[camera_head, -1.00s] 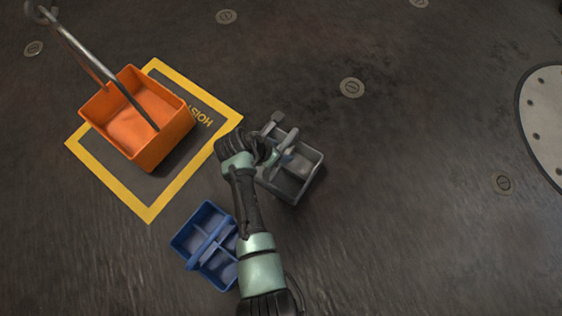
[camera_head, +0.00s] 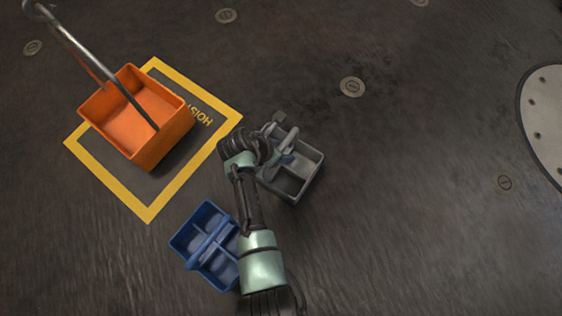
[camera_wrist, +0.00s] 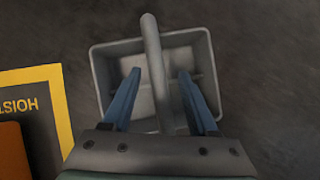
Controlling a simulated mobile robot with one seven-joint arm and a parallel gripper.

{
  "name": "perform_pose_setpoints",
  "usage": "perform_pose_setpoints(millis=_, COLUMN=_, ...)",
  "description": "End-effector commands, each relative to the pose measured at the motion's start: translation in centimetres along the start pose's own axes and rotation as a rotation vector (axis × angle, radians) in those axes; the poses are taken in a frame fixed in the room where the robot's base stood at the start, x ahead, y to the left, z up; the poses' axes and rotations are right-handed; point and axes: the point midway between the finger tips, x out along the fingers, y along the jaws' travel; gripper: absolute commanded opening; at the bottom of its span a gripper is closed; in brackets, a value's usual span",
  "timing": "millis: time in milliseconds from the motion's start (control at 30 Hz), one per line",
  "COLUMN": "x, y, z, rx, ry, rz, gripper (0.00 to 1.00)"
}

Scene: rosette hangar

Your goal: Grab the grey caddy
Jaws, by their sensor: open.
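The grey caddy (camera_head: 303,179) is an open, divided tray with a bar handle across its middle, standing on the dark floor right of the yellow-framed square. In the wrist view the caddy (camera_wrist: 210,78) lies straight below my gripper (camera_wrist: 158,75). The gripper's two blue fingers are spread apart, one on each side of the grey handle (camera_wrist: 152,38), with nothing held. In the head view my gripper (camera_head: 279,143) is over the caddy's upper left part and hides some of it and its handle. I cannot tell whether the fingers touch the handle.
A blue divided caddy (camera_head: 190,239) stands at lower left, partly behind my arm. An orange bin (camera_head: 152,151) with a tall metal handle stands inside the yellow floor marking (camera_head: 150,212). A pale round plate (camera_head: 546,125) is at far right. The floor right of the grey caddy is clear.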

Motion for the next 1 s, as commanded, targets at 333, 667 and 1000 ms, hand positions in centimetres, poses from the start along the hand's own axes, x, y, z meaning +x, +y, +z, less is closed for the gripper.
perform_pose_setpoints(millis=333, x=0.0, y=0.01, z=0.0, rx=0.0, ry=0.0, rz=0.0, gripper=0.2)
perform_pose_setpoints(millis=667, x=0.01, y=-0.01, z=-0.01, rx=0.001, ry=0.0, rz=0.0, gripper=0.0)
perform_pose_setpoints(millis=1000, x=0.01, y=-0.01, z=-0.01, rx=0.001, ry=0.0, rz=0.0, gripper=0.0)
